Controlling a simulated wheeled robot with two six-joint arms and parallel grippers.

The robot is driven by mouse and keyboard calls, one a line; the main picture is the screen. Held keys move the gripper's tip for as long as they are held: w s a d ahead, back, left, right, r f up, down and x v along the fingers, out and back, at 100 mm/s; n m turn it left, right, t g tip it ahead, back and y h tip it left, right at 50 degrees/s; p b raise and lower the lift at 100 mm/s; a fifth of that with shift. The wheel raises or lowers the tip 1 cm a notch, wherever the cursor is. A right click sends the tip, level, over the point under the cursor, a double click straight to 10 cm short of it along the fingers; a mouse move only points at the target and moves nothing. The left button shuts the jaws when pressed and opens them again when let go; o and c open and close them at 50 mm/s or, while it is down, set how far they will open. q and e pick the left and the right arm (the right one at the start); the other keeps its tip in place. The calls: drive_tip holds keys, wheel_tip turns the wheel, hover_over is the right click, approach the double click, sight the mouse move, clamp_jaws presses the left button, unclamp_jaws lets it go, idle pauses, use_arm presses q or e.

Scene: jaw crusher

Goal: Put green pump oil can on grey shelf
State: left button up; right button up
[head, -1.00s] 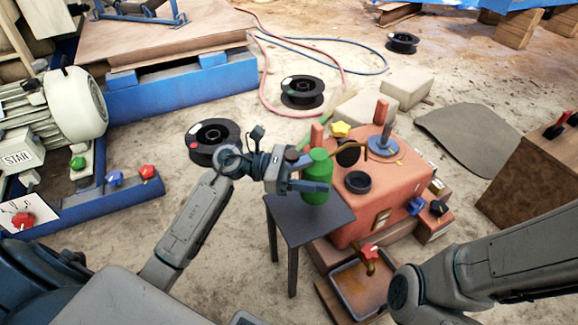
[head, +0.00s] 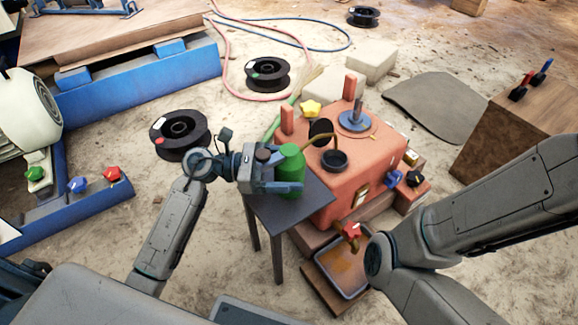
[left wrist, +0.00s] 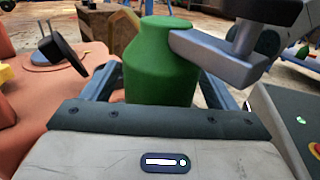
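The green pump oil can (head: 292,160) is upright in my left gripper (head: 287,187), over the top of a small grey table (head: 312,200). This table is the only grey shelf-like thing I make out. The can's base is partly covered by the fingers, so I cannot tell whether it touches the top.
An orange-red machine (head: 345,190) with a yellow knob, posts and a black cup stands just behind and right of the table. A tray (head: 345,283) lies in front of it. Black cable reels (head: 182,135) lie on the sandy floor. Open floor lies left of the table.

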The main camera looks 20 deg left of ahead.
use_arm(q)
drive_tip(key=shift+r, duration=0.1)
drive_tip(key=shift+a, duration=0.15)
drive_tip(key=p+v, duration=0.3)
drive_tip(key=v, duration=0.8)
drive_tip(key=shift+s+a, duration=0.15)
drive_tip(key=shift+a, duration=0.2)
drive_tip(key=shift+r, duration=0.1)
